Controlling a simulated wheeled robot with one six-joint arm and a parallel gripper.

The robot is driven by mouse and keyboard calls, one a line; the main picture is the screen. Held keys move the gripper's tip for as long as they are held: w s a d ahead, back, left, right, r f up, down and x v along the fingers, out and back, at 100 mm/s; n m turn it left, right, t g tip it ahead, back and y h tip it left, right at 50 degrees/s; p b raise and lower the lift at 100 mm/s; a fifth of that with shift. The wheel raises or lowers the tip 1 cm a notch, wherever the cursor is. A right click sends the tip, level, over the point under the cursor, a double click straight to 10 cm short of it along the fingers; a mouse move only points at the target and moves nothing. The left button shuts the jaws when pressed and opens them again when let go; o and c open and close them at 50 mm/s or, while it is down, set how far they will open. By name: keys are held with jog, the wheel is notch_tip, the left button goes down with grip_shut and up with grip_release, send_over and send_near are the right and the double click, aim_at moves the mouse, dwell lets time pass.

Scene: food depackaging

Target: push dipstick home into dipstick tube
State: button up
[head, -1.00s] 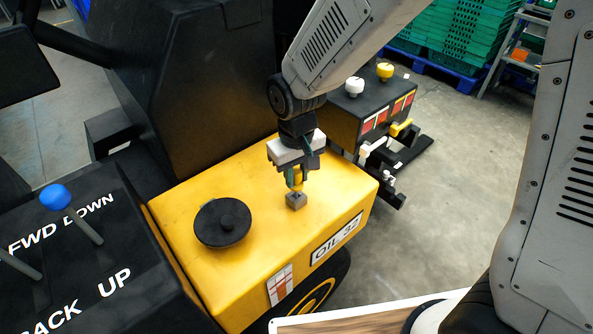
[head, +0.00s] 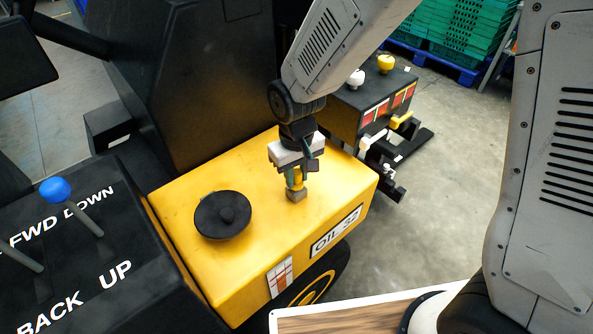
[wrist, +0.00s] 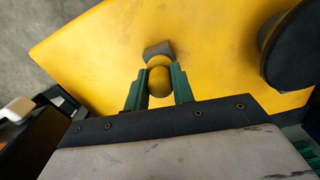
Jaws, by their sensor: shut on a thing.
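The dipstick's yellow handle (head: 297,180) is between the fingers of my gripper (head: 295,177), just above the grey dipstick tube (head: 297,195) on top of the yellow oil tank. In the wrist view the round yellow handle (wrist: 159,80) sits between the two green fingers of my gripper (wrist: 159,88), which are shut on it. The grey tube mouth (wrist: 158,50) is right behind it. The dipstick's rod is not visible. I cannot tell whether the handle touches the tube.
A black round cap (head: 222,215) lies on the yellow tank (head: 190,250) left of the tube. A blue-knobbed lever (head: 56,190) stands at the left. A black box with white and yellow knobs (head: 372,95) is behind right. Open floor lies to the right.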

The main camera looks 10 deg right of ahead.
jog(key=shift+f, duration=0.5)
jog(key=o, duration=1.1)
jog(key=shift+c, duration=0.2)
notch_tip(320, 180, up, 8)
jog(key=shift+f, duration=0.1)
jog(key=s+d+r+m, duration=0.2)
jog(key=s+d+r, duration=0.5)
jog(key=s+d, duration=0.2)
jog(key=s+d+r+m+t, duration=0.1)
jog(key=s+d+r+m, duration=0.2)
jog(key=s+d+r, duration=0.5)
jog(key=s+d, duration=0.2)
jog(key=d, duration=0.1)
jog(key=shift+s+d, duration=0.25)
jog(key=shift+d, duration=0.1)
